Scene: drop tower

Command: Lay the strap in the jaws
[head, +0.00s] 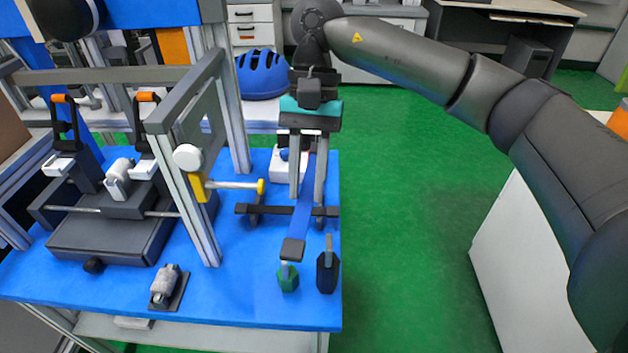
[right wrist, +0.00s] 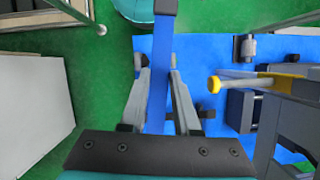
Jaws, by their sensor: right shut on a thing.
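The strap (head: 302,212) is a blue band with a dark end piece. My right gripper (head: 307,197) points down over the right part of the blue table and is shut on the strap, which extends toward the front. In the right wrist view the strap (right wrist: 157,85) runs between the two grey fingers (right wrist: 159,110). The jaws seem to be the dark fixture (head: 110,240) at the table's left, with two orange-tipped lever handles (head: 62,120) and a pale cylinder between them. The strap is apart from this fixture. My left gripper is not in view.
A grey metal frame (head: 196,205) with a yellow-ended lever (head: 238,185) stands between the fixture and my right gripper. A dark rail (head: 250,209) is beside the gripper. Green (head: 288,279) and dark (head: 327,272) small pieces stand in front. A blue helmet (head: 262,75) lies behind.

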